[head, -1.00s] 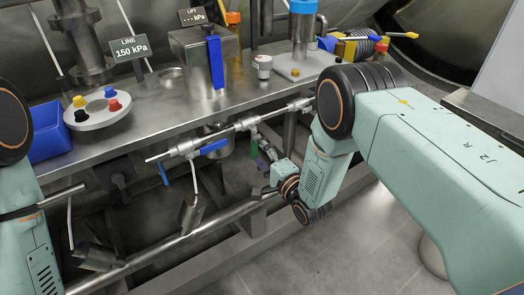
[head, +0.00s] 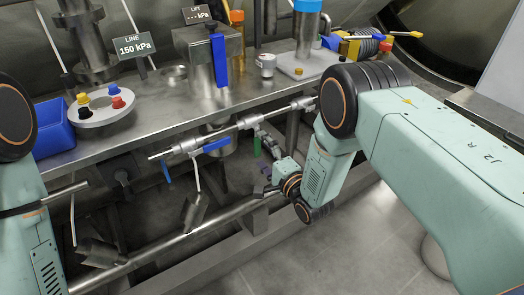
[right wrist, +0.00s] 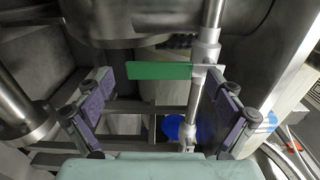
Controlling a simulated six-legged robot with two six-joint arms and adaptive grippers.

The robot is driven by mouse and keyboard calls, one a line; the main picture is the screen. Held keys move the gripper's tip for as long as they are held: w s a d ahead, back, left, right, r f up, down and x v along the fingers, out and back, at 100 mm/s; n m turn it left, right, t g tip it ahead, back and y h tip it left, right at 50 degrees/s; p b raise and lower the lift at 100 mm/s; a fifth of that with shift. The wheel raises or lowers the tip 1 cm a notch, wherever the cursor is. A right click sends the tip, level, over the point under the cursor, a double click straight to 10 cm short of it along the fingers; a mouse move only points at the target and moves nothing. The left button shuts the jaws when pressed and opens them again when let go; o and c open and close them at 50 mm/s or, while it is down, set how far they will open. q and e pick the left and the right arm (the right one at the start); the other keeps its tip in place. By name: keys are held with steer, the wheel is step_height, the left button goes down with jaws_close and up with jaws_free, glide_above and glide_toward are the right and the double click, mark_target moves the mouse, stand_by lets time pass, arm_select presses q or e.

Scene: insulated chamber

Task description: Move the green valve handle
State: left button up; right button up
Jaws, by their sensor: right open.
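The green valve handle (right wrist: 158,71) is a flat green bar on a vertical metal pipe (right wrist: 205,60) in the right wrist view. It lies crosswise between the two purple-padded fingers of my right gripper (right wrist: 166,78), which is open, with a gap at the handle's left end. The pipe passes near the right finger. In the head view the handle (head: 257,146) is small, below the bench edge and beside my right gripper (head: 263,160), whose fingers are hard to make out. My left arm shows at the left edge, but its gripper cannot be seen.
The pipe runs along the bench front and carries a blue handle (head: 217,145). A lower pipe (head: 190,236) crosses below. The bench (head: 160,105) holds a blue bin (head: 52,128), a round tray of coloured knobs (head: 101,110) and a grey box with a blue lever (head: 219,62).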

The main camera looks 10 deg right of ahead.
steer(key=v, duration=1.2)
stand_by(0.3)
steer(key=x, duration=1.2)
steer(key=shift+s, duration=0.1)
